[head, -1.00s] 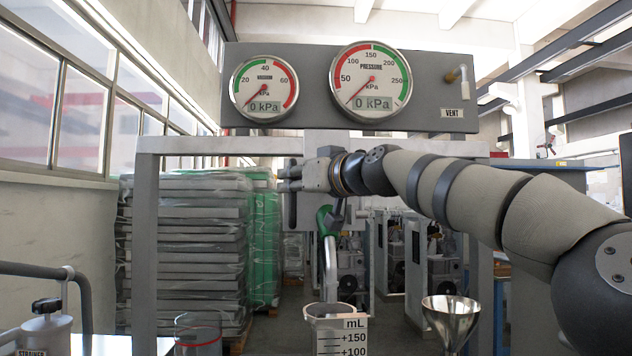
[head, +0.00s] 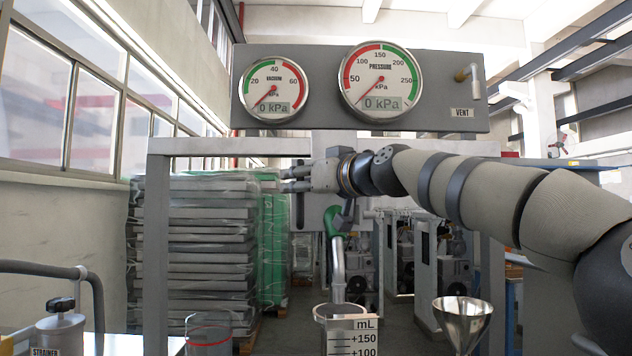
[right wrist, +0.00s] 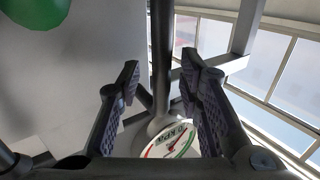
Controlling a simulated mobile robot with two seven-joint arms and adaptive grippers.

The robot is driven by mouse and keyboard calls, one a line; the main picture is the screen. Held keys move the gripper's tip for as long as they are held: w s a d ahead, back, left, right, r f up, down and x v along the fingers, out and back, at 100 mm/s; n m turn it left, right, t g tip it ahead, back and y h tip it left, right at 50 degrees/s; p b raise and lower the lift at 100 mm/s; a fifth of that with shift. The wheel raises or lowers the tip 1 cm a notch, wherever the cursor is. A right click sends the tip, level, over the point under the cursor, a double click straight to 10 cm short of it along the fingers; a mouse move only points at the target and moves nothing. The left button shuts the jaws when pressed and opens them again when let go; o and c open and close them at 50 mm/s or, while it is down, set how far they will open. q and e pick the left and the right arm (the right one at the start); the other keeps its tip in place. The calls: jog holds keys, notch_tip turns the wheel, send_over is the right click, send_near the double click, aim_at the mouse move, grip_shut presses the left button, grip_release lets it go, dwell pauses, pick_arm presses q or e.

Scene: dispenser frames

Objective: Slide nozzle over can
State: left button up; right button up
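The nozzle (head: 332,221) has a green body and a grey metal spout. It hangs upright under the frame's crossbar, with its spout end above the clear measuring can (head: 352,343) marked mL. The can is cut off by the bottom edge. My right gripper (head: 290,180) is just above and left of the nozzle, its fingers pointing left. In the right wrist view its two fingers (right wrist: 160,85) are apart, with a dark bar and a gauge visible between them. A green part, likely the nozzle, shows at that view's upper left corner. My left gripper is not in view.
A panel with two gauges (head: 376,85), both reading 0 kPa, tops the grey frame (head: 156,250). A metal funnel (head: 462,320) stands right of the can. A clear beaker with a red band (head: 208,335) and a strainer (head: 58,330) stand to the left.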

jog(key=v, duration=1.1)
jog(key=shift+s+d, duration=0.15)
jog(key=shift+s, duration=0.15)
jog(key=shift+f, duration=0.1)
